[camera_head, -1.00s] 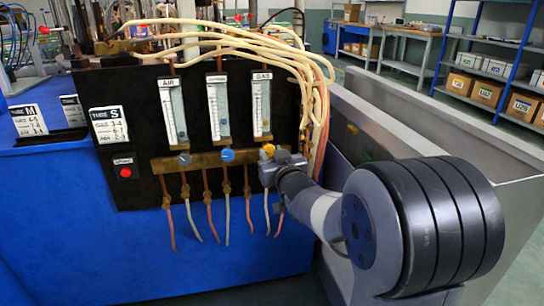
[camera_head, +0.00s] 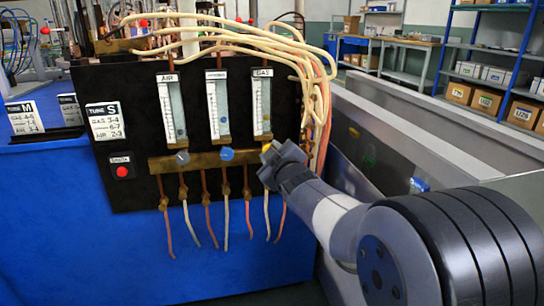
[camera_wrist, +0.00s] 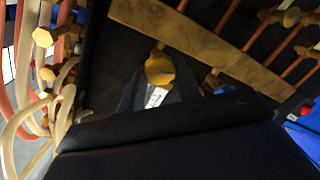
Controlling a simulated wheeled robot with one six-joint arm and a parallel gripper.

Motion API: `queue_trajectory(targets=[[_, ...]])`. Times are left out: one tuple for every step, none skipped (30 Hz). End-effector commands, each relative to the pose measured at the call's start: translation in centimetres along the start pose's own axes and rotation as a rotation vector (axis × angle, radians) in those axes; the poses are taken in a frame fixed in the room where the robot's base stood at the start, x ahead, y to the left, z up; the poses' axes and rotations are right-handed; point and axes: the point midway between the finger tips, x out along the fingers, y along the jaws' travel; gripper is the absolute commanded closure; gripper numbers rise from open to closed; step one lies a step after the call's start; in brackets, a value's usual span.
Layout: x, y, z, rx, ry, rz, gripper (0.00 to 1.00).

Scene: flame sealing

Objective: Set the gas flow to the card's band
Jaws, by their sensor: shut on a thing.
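The black panel (camera_head: 135,185) carries three flow tubes: the air tube (camera_head: 171,108), a middle tube (camera_head: 218,108) and the gas tube (camera_head: 262,107) at the right. Their readings are too small to tell. The TUBE S card (camera_head: 104,121) at the panel's left seems to read gas 3-4. Below the gas tube, my gripper (camera_head: 268,157) is shut on the yellow gas knob (camera_head: 265,147), which is partly hidden. The wrist view shows this yellow knob (camera_wrist: 158,66) between my dark fingers (camera_wrist: 155,97).
A grey knob (camera_head: 182,157) and a blue knob (camera_head: 227,154) sit left of my gripper on the brass bar (camera_head: 203,160). Pale hoses (camera_head: 322,95) hang close at the right. A red button (camera_head: 121,171) is at lower left. A grey metal trough (camera_head: 400,130) stands at the right.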

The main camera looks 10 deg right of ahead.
Motion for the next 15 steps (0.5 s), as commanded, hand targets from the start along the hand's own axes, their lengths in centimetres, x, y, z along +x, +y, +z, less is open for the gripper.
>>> queue_trajectory(targets=[[-0.01,-0.1,0.05,-0.015,-0.003,-0.002,0.91],[-0.02,-0.1,0.05,-0.024,-0.004,-0.002,0.91],[-0.02,-0.1,0.05,-0.035,-0.006,-0.002,0.91],[-0.02,-0.1,0.05,-0.041,-0.006,-0.002,0.91],[-0.02,-0.1,0.05,-0.046,-0.007,-0.002,0.91],[-0.02,-0.1,0.05,-0.052,-0.008,-0.002,0.91],[-0.02,-0.1,0.04,-0.056,-0.008,-0.002,0.91],[-0.02,-0.1,0.05,-0.059,-0.008,-0.002,0.91],[-0.02,-0.1,0.04,-0.061,-0.009,-0.002,0.91],[-0.02,-0.1,0.04,-0.063,-0.009,-0.002,0.91],[-0.02,-0.1,0.04,-0.063,-0.009,-0.002,0.91],[-0.02,-0.1,0.04,-0.064,-0.009,-0.002,0.91],[-0.02,-0.11,0.05,-0.064,-0.009,-0.002,0.91],[-0.02,-0.11,0.05,-0.064,-0.009,-0.002,0.91],[-0.01,-0.11,0.05,-0.064,-0.009,-0.002,0.91]])
